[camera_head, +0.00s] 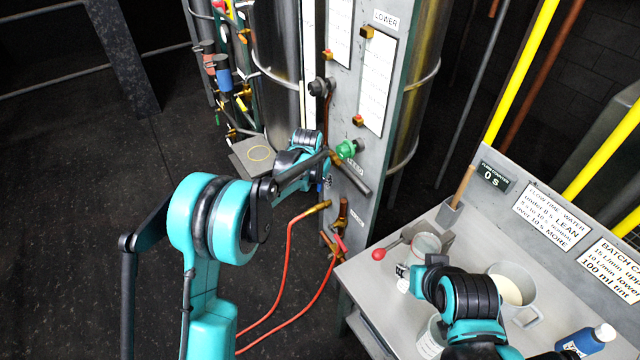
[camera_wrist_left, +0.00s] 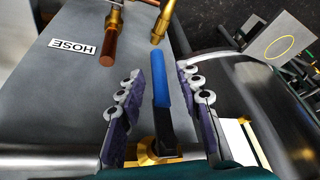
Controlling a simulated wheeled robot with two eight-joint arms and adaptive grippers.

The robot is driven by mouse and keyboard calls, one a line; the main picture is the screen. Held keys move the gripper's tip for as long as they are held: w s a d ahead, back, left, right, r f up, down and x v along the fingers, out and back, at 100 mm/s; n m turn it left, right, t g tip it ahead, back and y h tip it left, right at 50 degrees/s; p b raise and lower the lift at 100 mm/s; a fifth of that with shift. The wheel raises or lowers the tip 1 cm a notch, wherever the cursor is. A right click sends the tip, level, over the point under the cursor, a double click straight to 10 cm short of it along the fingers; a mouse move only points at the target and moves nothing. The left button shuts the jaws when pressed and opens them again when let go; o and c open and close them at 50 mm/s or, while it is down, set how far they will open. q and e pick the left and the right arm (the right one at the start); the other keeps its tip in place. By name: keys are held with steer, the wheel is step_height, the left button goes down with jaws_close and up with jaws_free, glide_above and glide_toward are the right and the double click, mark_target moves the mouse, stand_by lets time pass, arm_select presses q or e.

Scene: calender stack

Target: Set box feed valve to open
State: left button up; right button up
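The valve handle with a blue grip (camera_wrist_left: 160,80) shows in the left wrist view, rising from a black lever on a brass body (camera_wrist_left: 158,148) on the grey panel (camera_wrist_left: 70,95). My left gripper (camera_wrist_left: 160,98) is open, with one finger on each side of the handle and a visible gap on both sides. In the head view my left gripper (camera_head: 328,172) is at the panel's front, below a green knob (camera_head: 347,150), and mostly hides the valve. My right gripper is at lower right over the bench; its fingers are not clear.
A HOSE label (camera_wrist_left: 74,48) and copper fittings sit close to the handle. Red hoses (camera_head: 287,265) run from the panel's lower fittings. The bench (camera_head: 392,275) at right holds a jug (camera_head: 512,290), a blue bottle (camera_head: 585,343) and a red-knobbed lever (camera_head: 379,254). The dark floor at left is clear.

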arm_select(q)
steer(key=shift+w+f, duration=0.2)
steer(key=shift+f, duration=0.3)
jaws_close()
